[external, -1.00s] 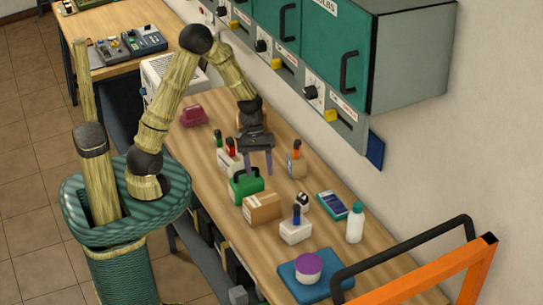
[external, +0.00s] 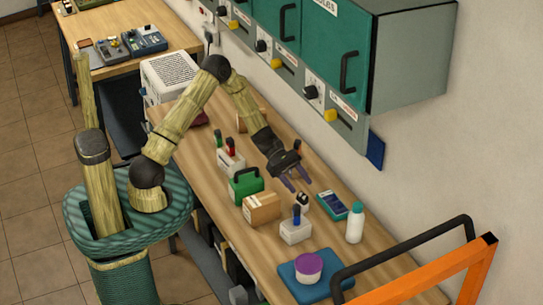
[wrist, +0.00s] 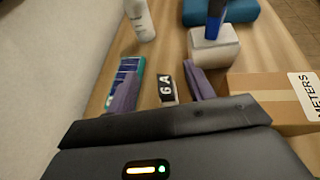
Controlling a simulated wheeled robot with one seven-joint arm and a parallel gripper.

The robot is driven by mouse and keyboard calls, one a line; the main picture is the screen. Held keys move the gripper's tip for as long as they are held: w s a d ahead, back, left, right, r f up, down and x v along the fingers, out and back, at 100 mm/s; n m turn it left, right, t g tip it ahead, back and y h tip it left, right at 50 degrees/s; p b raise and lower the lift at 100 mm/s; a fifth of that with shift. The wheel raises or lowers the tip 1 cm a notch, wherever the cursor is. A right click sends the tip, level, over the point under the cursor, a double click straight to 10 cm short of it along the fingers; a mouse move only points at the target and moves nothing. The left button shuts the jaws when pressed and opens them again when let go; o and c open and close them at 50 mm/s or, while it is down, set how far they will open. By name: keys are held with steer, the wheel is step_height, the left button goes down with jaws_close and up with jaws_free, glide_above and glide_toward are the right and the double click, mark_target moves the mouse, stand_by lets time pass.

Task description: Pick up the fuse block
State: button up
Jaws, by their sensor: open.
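A small pale block with a black face and white characters, which looks like the fuse block (external: 302,199), sits on the wooden bench. In the wrist view the block (wrist: 167,86) shows between my two purple fingers, its marked face towards the camera.
A blue-screened meter (external: 332,205) and a cardboard box (external: 262,208) flank the block. A white block with a blue top (external: 295,231), a white bottle (external: 355,223) and a green case (external: 245,185) stand close. Wall cabinets (external: 320,40) hang behind.

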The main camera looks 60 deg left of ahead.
mark_target(306, 208)
step_height(306, 208, down, 6)
steer(key=shift+f+p, duration=0.25)
steer(key=shift+p, duration=0.3)
steer(key=shift+d, duration=0.1)
steer(key=p+x, duration=0.1)
steer(key=x, duration=0.3)
steer(key=shift+r, duration=0.1)
steer(key=shift+w+d+f, duration=0.1)
steer(key=shift+d+f, duration=0.15)
steer(key=shift+d, duration=0.2)
steer(key=c, duration=1.1)
